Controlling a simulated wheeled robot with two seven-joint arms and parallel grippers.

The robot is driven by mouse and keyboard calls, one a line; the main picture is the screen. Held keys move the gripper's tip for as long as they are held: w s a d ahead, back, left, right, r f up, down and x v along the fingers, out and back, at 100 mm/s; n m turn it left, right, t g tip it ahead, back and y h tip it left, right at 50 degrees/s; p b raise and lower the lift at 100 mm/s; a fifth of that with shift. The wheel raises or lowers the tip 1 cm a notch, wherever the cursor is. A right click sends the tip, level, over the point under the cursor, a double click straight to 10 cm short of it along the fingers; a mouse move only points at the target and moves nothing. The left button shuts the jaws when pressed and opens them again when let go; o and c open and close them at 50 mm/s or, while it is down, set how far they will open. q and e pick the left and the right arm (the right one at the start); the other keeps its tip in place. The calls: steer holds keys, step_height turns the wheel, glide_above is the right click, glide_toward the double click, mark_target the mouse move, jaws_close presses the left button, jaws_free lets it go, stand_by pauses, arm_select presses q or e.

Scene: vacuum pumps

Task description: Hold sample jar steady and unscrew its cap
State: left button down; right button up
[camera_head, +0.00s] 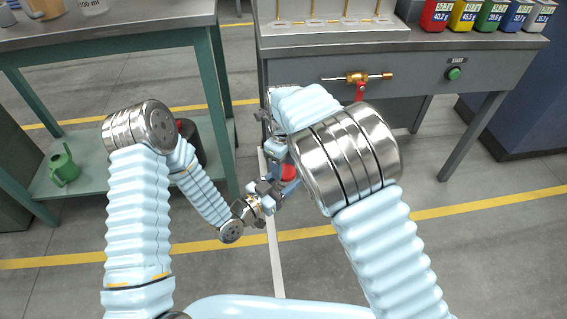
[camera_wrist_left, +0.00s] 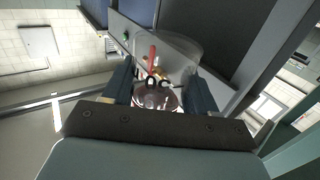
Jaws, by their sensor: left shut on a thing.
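My left gripper (camera_head: 275,188) is in front of the bench, low in the middle of the head view. In the left wrist view its two fingers (camera_wrist_left: 160,88) stand on either side of a clear, glassy jar (camera_wrist_left: 185,48) with dark markings, and it is shut on it. A red round part, which looks like the jar's cap (camera_head: 288,173), shows in the head view between my two grippers. My right gripper (camera_head: 282,158) is just above it, partly hidden by my right arm. I cannot tell whether its fingers touch the red part. Most of the jar is hidden in the head view.
A grey bench (camera_head: 430,75) stands behind, with a brass valve with red handle (camera_head: 358,80), a green button (camera_head: 454,73) and several coloured containers (camera_head: 463,16) on top. A green-framed table (camera_head: 100,35) is at left, with a green watering can (camera_head: 63,165) on its lower shelf.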

steer(key=c, duration=0.3)
steer(key=n, duration=0.5)
steer(key=shift+s+n, duration=0.2)
steer(key=shift+n, duration=0.2)
steer(key=n, duration=0.3)
steer(key=shift+s+n, duration=0.15)
steer(key=shift+n, duration=0.25)
steer(key=n, duration=0.3)
steer(key=shift+s, duration=0.1)
steer(key=n, duration=0.3)
steer(key=shift+d+n, duration=0.15)
steer(key=shift+n, duration=0.15)
steer(key=n, duration=0.7)
steer(key=shift+s+d, duration=0.15)
steer(key=shift+d, duration=0.1)
steer(key=n, duration=0.3)
steer(key=shift+d, duration=0.1)
steer(key=n, duration=0.7)
steer(key=shift+d+r, duration=0.1)
steer(key=shift+d, duration=0.1)
steer(key=n, duration=0.6)
steer(key=shift+w+d, duration=0.1)
steer(key=shift+w, duration=0.25)
steer(key=n, duration=0.4)
steer(key=shift+w, duration=0.1)
steer(key=shift+r, duration=0.1)
